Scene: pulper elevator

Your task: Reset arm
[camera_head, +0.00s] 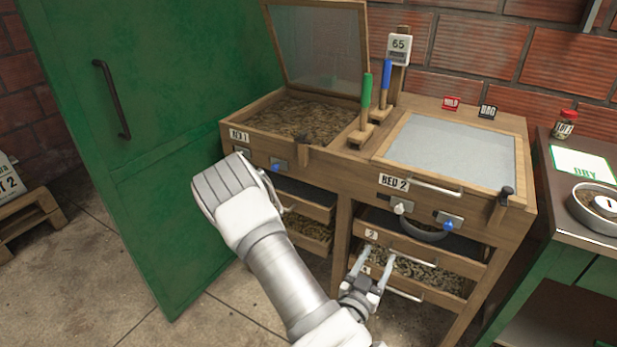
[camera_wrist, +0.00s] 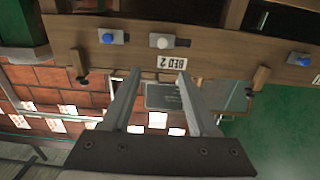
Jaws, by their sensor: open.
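My gripper (camera_head: 372,268) is open and empty in front of the lower drawers of Bed 2 in the head view. Its two fingers also show in the wrist view (camera_wrist: 158,100), spread apart with nothing between them. My arm reaches in from the bottom and bends in front of the wooden bench (camera_head: 340,180). In the wrist view the scene is upside down, with the Bed 2 label (camera_wrist: 170,62) ahead of the fingers. I cannot tell whether a finger touches the drawer front.
Bed 1 (camera_head: 310,122) has its lid raised; Bed 2 (camera_head: 452,152) has its lid down. Drawers (camera_head: 425,268) stand partly out below. A green door (camera_head: 150,130) is at left, a side table (camera_head: 570,235) at right. Bare floor (camera_head: 90,270) shows at lower left.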

